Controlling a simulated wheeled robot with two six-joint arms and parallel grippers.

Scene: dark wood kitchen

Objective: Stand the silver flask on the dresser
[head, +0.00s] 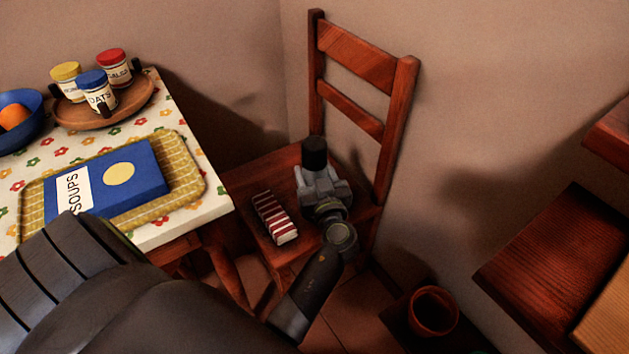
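The silver flask (315,178) shows as a black cap above a short stretch of silver body, upright over the seat of the wooden chair. My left gripper (322,188) is at the flask, and its grey parts hide the lower body. I cannot tell whether the fingers press on the flask or whether its base touches the seat. My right gripper is not in view. Dark reddish wood furniture (545,270) stands at the right edge; it may be the dresser, but only part of it shows.
A red-and-white striped item (275,217) lies on the chair seat (250,180) left of the gripper. A reddish pot (433,311) is low right.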

